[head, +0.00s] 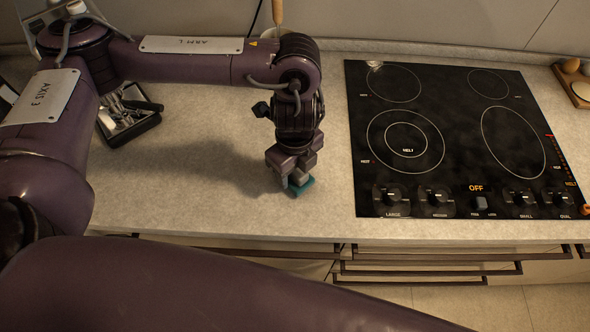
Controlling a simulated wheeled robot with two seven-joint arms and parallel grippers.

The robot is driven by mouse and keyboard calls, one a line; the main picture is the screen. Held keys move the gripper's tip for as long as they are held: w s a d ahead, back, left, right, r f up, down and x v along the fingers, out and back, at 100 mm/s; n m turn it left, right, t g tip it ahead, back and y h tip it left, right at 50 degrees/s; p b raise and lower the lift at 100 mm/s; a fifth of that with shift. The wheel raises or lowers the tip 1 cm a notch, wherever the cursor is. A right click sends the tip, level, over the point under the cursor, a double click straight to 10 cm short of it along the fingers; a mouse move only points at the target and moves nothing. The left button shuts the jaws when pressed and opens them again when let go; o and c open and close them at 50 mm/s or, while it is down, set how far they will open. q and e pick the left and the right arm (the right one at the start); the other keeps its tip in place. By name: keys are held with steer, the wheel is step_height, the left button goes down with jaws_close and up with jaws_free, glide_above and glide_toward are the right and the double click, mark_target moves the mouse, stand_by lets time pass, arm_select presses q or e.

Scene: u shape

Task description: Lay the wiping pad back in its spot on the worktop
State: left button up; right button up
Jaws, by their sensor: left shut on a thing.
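The wiping pad (302,188) is a small teal block at the front part of the worktop (190,195), left of the cooktop. My left gripper (291,177) points down and is shut on the pad, with its fingers covering part of it. The pad is at or very close to the worktop surface; I cannot tell whether it touches. No marked spot for the pad shows. My right gripper is not in view.
A black cooktop (440,150) with knobs lies to the right of the gripper. A dark tray (130,125) of utensils stands at the left. Eggs (571,66) sit at the far right. The worktop between tray and cooktop is mostly clear. Drawer handles (430,270) line the front below.

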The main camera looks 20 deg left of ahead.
arm_select(q)
steer(key=shift+w+f, duration=0.1)
steer(key=shift+f, duration=0.35)
steer(key=shift+f, duration=0.1)
steer(key=o, duration=0.9)
steer(key=shift+o, duration=0.2)
step_height(320, 180, up, 12)
stand_by(0.3)
